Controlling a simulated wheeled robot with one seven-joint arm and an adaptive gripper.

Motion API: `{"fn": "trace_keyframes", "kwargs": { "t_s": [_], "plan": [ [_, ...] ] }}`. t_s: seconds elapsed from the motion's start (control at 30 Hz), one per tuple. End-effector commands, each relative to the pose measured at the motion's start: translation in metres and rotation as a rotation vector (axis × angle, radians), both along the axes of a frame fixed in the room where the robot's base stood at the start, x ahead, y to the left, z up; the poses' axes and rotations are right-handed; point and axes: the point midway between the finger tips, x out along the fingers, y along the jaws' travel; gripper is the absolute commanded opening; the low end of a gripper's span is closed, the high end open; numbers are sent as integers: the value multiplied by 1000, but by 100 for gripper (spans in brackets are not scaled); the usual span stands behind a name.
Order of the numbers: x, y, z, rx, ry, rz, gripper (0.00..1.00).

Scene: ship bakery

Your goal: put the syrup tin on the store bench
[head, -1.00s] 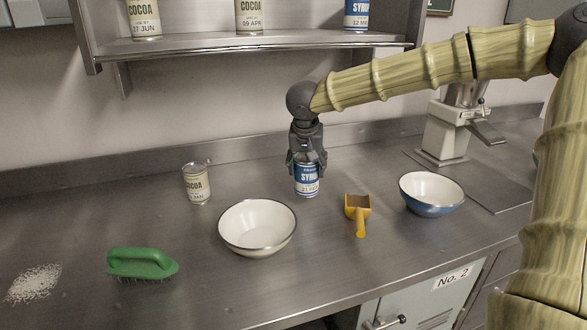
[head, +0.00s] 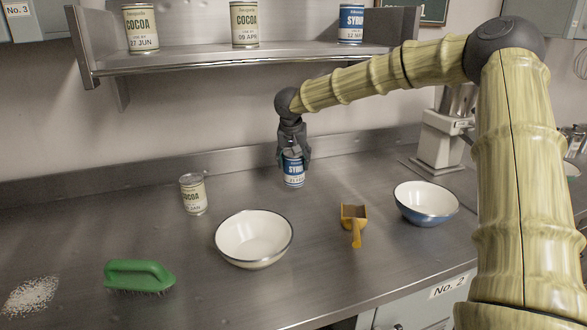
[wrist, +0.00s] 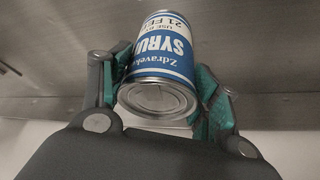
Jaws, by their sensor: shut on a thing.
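A blue-and-white syrup tin (head: 293,171) is in my gripper (head: 293,156), above the metal bench (head: 330,195) near its back. The wrist view also shows this tin (wrist: 162,62), with "SYRUP" and a "21 FE" date on its label. The green-padded fingers of my gripper (wrist: 160,95) press on the tin from both sides. The tin looks upright in the head view, its base clear of the bench. A second syrup tin (head: 351,24) stands on the wall shelf. No label that I can see names the store bench.
On the bench, a cocoa tin (head: 193,195), a white bowl (head: 254,240), a yellow scoop (head: 353,222) and a blue bowl (head: 427,205) stand around my gripper. A green brush (head: 139,276) and spilled white grains (head: 30,296) lie at left. The shelf (head: 250,60) overhangs the back.

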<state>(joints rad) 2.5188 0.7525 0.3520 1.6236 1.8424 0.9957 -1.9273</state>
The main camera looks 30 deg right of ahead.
Motion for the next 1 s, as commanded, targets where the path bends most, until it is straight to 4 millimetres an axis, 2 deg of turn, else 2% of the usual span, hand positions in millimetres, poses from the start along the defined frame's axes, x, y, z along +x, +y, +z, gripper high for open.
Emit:
{"fn": "trace_keyframes", "kwargs": {
  "t_s": [0.1,0.3,0.4,0.77,0.8,0.9,1.0],
  "plan": [
    [8,-3,1,-2,-1,-1,18],
    [7,-2,-26,-2,0,1,18],
    [7,-2,-34,-1,-1,0,18],
    [7,-2,-36,0,-1,0,18],
    [6,-2,-38,0,0,0,67],
    [6,-2,-38,0,0,0,83],
    [6,-2,-38,0,0,0,83]
  ]
}}
